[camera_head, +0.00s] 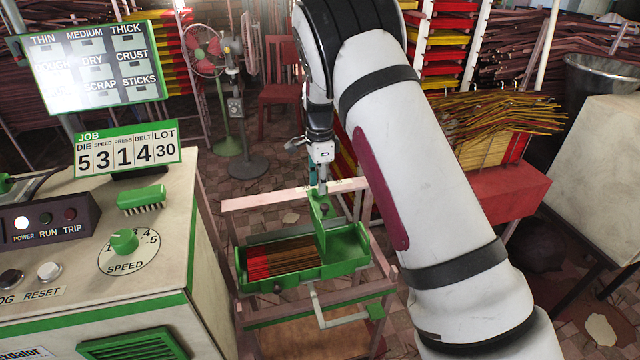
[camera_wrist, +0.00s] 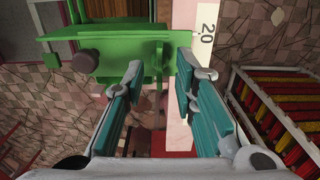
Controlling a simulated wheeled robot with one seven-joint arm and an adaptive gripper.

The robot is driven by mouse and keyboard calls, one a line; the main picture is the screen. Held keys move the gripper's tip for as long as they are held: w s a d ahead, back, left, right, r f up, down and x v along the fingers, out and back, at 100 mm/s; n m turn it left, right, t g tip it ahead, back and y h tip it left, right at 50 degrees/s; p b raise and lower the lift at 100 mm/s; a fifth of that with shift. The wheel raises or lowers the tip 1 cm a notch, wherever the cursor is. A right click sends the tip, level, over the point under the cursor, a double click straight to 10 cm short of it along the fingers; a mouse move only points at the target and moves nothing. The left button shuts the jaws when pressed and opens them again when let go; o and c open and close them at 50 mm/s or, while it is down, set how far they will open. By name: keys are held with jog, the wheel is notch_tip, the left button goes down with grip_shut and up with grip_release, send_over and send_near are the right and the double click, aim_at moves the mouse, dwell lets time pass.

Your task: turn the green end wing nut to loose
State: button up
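A green end bracket (camera_head: 330,238) stands at the right part of a green tray (camera_head: 352,266) that holds brown and red incense sticks. In the wrist view the green bracket (camera_wrist: 130,35) lies across the top, with a dark round knob (camera_wrist: 86,61) on its left part. My gripper (camera_head: 322,186) is just above the bracket. In the wrist view my gripper (camera_wrist: 160,72) is open, with its teal-padded fingers apart and part of the green bracket beyond their tips. I cannot tell whether they touch it.
A pale rail with a ruler mark (camera_wrist: 204,25) runs beside the bracket. The control console (camera_head: 120,250) stands at the left, with a green brush (camera_head: 141,198) on it. A red bench (camera_head: 500,190) and stick racks stand behind and to the right.

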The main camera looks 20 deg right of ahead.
jog(key=shift+f, duration=0.55)
grip_shut()
